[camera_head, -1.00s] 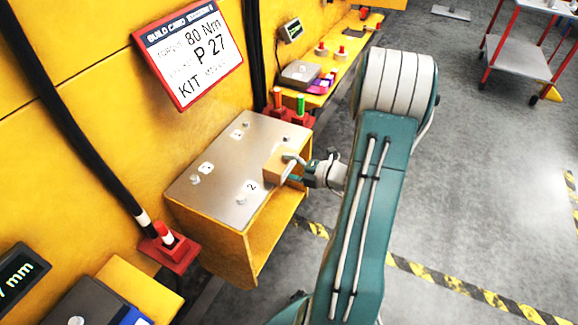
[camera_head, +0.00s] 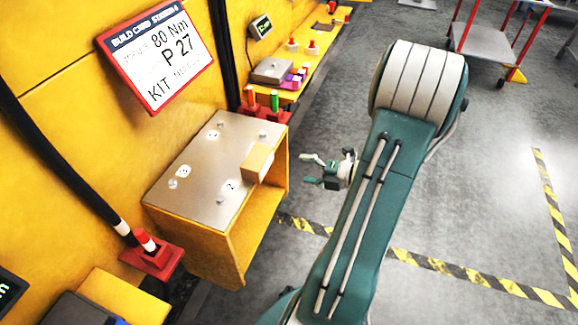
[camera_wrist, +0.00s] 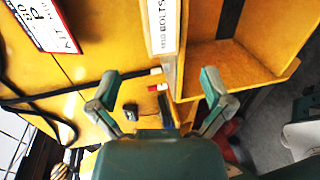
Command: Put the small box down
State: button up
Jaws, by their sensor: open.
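The small tan box (camera_head: 258,163) sits on the metal-topped yellow stand (camera_head: 205,160), close to the top's right edge in the head view. It rests beside a white marking on the plate. My gripper (camera_head: 308,171) is to the right of the box, apart from it, with its fingers spread and nothing between them. The open fingers also show in the wrist view (camera_wrist: 158,92), on either side with a gap between. I cannot make out the small box for certain in the wrist view.
Small pegs and marked spots dot the metal top. The stand has an open shelf below. A yellow bench (camera_head: 310,75) with devices is behind. A cart (camera_head: 490,45) is at far right.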

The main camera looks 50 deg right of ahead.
jog(key=shift+s+d+r, duration=0.1)
jog(key=shift+s+d, duration=0.05)
jog(key=shift+s, duration=0.3)
